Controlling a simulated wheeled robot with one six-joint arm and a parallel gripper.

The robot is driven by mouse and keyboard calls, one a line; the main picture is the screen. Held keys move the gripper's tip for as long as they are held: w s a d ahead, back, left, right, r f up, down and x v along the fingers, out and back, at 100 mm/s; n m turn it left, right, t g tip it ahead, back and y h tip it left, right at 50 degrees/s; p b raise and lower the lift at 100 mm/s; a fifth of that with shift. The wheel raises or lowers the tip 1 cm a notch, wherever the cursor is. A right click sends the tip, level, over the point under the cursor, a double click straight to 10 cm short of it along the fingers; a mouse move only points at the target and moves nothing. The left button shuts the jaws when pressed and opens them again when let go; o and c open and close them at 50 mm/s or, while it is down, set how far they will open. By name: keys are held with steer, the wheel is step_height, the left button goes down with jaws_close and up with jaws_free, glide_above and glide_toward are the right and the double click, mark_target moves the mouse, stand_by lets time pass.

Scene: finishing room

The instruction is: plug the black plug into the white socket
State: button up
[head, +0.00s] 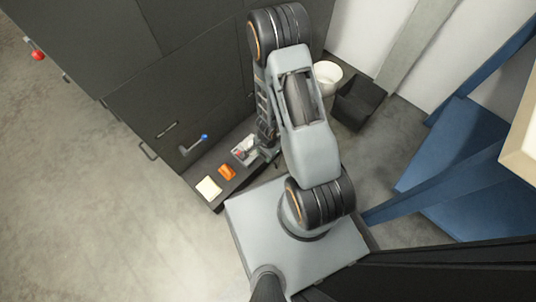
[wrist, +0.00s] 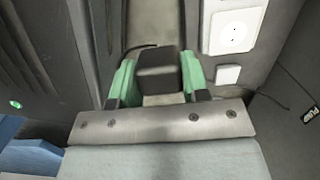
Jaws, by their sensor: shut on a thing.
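In the wrist view, my gripper (wrist: 157,82) has its green fingers closed on both sides of the black plug (wrist: 156,66). A dark cable shows at the plug's far end. The white socket (wrist: 233,28) is on a grey panel at the upper right, with small dark holes in its face. The plug is to the left of the socket and apart from it. In the head view, my gripper (head: 269,152) is small beside the low dark bench and mostly hidden by my arm. I cannot make out the plug or socket there.
A small white plate (wrist: 228,75) sits below the socket. The dark bench (head: 221,193) bears an orange object (head: 227,172), a pale block (head: 208,188) and a grey tray (head: 240,156). A black bin (head: 358,103) and white bucket (head: 327,77) stand behind my arm. Left floor is clear.

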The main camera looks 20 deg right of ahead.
steer(key=w+f+p, duration=0.3)
steer(key=w+p, duration=0.4)
steer(key=p, duration=0.4)
steer(key=shift+w+a+p, duration=0.2)
steer(key=shift+w+p, duration=0.15)
steer(key=shift+w, duration=0.05)
steer(key=shift+w+f+p, duration=0.15)
steer(key=shift+f+p, duration=0.05)
steer(key=shift+p, duration=0.15)
stand_by(0.7)
steer(key=w+f, duration=0.2)
steer(key=w, duration=0.1)
steer(key=shift+w+a, duration=0.1)
steer(key=shift+w+f+b, duration=0.3)
steer(key=shift+w+b, duration=0.6)
steer(key=shift+w, duration=0.25)
